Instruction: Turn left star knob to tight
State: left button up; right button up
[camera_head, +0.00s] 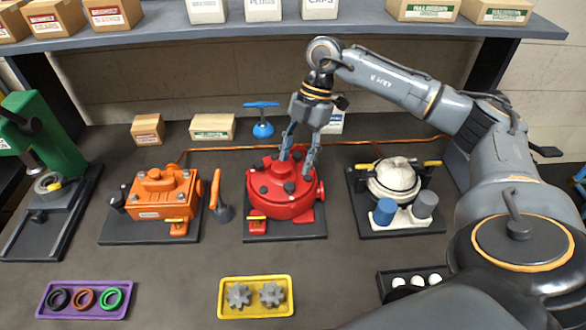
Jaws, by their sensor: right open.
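A red motor (280,206) stands on a dark base plate at mid-bench, with several small dark knobs on its top. One dark knob (264,189) is at its front left and another (289,187) is at its front right. The picture is too small to tell which is the left star knob or how tight it is. My right gripper (296,162) points down at the back of the red motor's top, with its two fingers spread apart and nothing seen between them. I cannot tell whether the fingertips touch the motor. My left gripper is not in view.
An orange motor (162,193) stands to the left and a white motor (393,181) to the right. A blue T-handled tool (263,128) is behind. A purple tray (84,315) of rings and a yellow tray (256,312) of grey gear-shaped pieces lie in front. A shelf (270,33) spans above.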

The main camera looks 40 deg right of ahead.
jog(key=shift+v, duration=1.4)
